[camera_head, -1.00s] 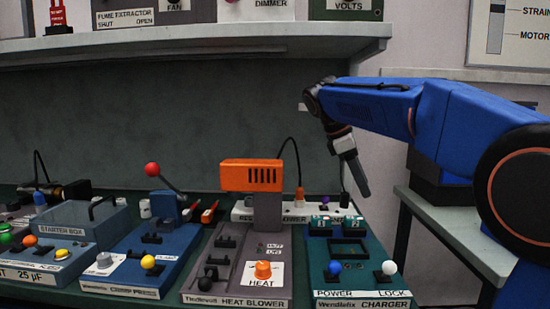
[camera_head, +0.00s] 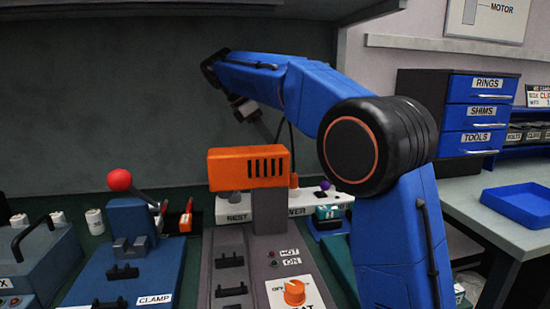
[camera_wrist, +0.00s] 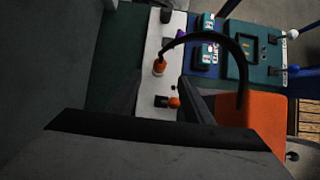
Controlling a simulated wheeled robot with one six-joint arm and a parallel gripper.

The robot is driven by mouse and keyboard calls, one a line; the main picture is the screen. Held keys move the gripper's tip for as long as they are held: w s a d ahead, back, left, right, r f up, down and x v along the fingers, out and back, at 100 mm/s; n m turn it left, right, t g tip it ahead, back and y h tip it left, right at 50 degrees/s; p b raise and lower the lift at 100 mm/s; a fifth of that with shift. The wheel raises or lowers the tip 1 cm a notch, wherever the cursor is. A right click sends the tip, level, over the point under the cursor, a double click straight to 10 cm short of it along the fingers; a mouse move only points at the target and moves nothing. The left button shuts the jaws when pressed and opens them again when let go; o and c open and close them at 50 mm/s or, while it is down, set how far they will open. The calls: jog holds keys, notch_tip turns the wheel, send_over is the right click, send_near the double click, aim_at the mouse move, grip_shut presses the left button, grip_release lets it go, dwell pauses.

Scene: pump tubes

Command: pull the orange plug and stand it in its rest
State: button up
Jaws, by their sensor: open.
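The orange plug (camera_head: 293,181) stands upright in the white power strip (camera_head: 308,199), behind the orange heat blower. In the wrist view the plug (camera_wrist: 159,66) shows its black cord arching to the right. The strip's left end carries the REST label, with a small grey post (camera_head: 236,197) above it. In the wrist view a dark piece with an orange knob (camera_wrist: 174,102) sits on the strip near the plug; I cannot tell what it is. My gripper (camera_head: 266,131) is open and empty, above and behind the blower. The blower hides part of the strip.
The orange blower head (camera_head: 248,168) stands in front of the strip. A red-knobbed lever (camera_head: 119,180) rises on the left clamp unit. A shelf (camera_head: 290,8) hangs above. A blue tray (camera_head: 520,204) and drawers (camera_head: 475,115) stand at the right.

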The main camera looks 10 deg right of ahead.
aim_at(296, 173)
jog(key=x, duration=1.7)
jog(key=shift+c, duration=0.7)
grip_shut()
jog(key=shift+r, duration=0.9)
jog(key=shift+r, duration=1.9)
